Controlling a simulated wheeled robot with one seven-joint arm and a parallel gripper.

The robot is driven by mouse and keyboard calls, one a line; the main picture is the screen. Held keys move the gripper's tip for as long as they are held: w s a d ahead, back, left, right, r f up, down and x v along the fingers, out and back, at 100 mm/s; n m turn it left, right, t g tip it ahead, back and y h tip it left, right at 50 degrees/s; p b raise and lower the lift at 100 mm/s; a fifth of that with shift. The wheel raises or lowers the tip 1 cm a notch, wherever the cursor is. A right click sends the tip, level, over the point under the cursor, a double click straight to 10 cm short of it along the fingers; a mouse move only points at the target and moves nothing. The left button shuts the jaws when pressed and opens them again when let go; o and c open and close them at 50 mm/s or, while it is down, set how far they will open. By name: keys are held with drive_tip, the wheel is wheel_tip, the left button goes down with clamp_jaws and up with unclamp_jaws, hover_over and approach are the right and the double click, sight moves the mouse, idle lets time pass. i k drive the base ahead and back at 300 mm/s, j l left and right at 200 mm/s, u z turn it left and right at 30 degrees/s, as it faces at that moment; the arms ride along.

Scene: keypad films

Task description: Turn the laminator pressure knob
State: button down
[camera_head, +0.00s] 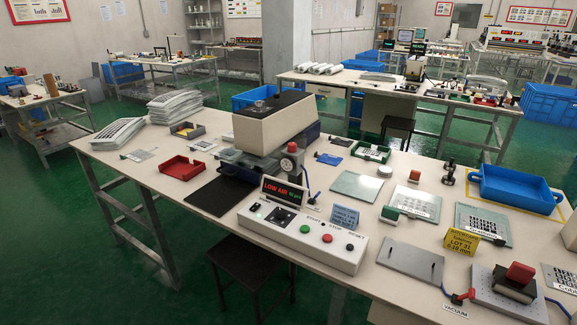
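A beige, boxy machine (268,124), which looks like the laminator, stands on the near table (345,245) just left of the picture's middle. A grey upright part with a small round, reddish knob-like piece (292,147) is at its front right corner. A small silvery round part (261,104) sits on its dark top. I cannot tell for sure which of these is the pressure knob, or how it is turned. My gripper is not in view.
A white control box (300,240) with several buttons and a red "LOW AIR" display (283,192) stands in front of the machine. A dark mat (222,195), a red tray (181,168) and stacked sheets (175,107) lie to its left. A blue tray (514,190) is at right.

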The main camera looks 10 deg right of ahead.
sight(292, 146)
drive_tip(key=i+j, duration=0.2)
drive_tip(key=j, duration=0.15)
drive_tip(key=i+j+z, duration=0.1)
drive_tip(key=j, duration=0.3)
drive_tip(key=i+j, duration=0.25)
drive_tip(key=i+j+z, duration=0.1)
drive_tip(key=j, duration=0.4)
drive_tip(key=i+j, duration=0.2)
drive_tip(key=j, duration=0.15)
drive_tip(key=i+j+z, duration=0.1)
drive_tip(key=j, duration=0.3)
drive_tip(key=i+j, duration=0.2)
drive_tip(key=j, duration=0.2)
drive_tip(key=i+l, duration=0.4)
drive_tip(key=z, duration=0.05)
